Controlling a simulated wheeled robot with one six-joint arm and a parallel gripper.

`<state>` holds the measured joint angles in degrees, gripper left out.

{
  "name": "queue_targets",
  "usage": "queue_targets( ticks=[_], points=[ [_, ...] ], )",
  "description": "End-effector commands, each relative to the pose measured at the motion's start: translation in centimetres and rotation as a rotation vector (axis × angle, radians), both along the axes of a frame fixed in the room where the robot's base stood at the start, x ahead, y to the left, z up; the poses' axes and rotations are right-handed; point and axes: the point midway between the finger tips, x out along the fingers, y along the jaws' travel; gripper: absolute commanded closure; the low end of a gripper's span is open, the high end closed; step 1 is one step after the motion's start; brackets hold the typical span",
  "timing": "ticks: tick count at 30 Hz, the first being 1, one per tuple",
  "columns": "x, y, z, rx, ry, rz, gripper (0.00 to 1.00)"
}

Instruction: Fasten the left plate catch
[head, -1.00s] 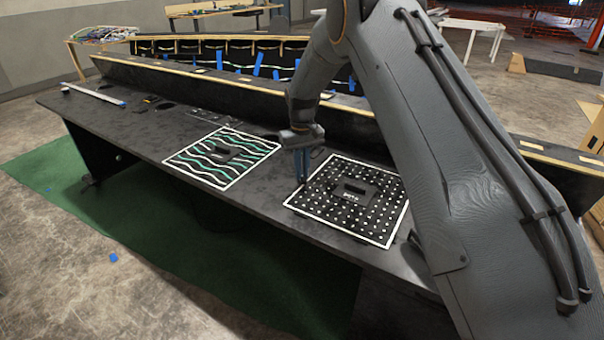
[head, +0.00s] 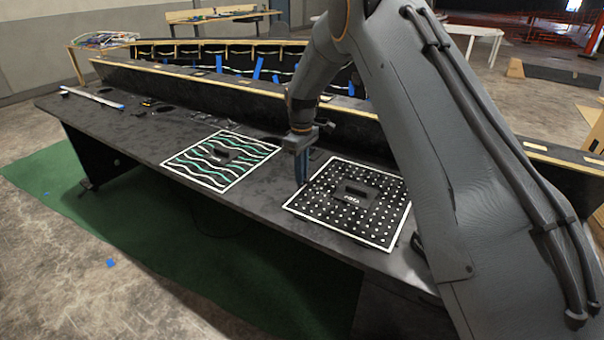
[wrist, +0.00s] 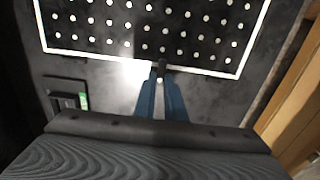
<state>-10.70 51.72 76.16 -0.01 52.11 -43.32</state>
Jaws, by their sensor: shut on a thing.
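The dotted plate (head: 350,225), black with white dots and a white border, lies flat on the dark console. It fills the top of the wrist view (wrist: 200,58). My gripper (head: 301,180) points down at the plate's left edge. In the wrist view, my blue fingers (wrist: 160,78) are shut on a small dark catch (wrist: 161,66) at the white border. The fingers hide part of the catch, and I cannot tell how far it is turned.
A wavy-lined plate (head: 195,176) lies to the left on the console (head: 130,140). A small black fitting with a green mark (wrist: 68,98) sits beside the dotted plate in the wrist view. A raised ledge (head: 230,88) runs behind.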

Motion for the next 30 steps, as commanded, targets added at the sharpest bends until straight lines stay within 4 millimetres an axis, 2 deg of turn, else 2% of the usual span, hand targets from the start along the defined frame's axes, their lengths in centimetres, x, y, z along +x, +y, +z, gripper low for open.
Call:
queue_targets(
  ticks=[14, 15, 17, 18, 26, 30],
  points=[
    [0.0, 0.1, 0.0, 0.001, 0.001, 0.013, 1.00],
    [0.0, 0.1, 0.0, 0.001, 0.001, 0.013, 0.83],
    [0.0, 0.1, 0.0, 0.001, 0.001, 0.012, 0.73],
    [0.0, 0.0, 0.0, 0.001, 0.001, 0.012, 0.71],
    [0.0, 0.0, 0.1, 0.000, 0.000, 0.010, 0.71],
    [0.1, 0.0, 1.1, 0.000, -0.001, 0.010, 0.71]
  ],
)
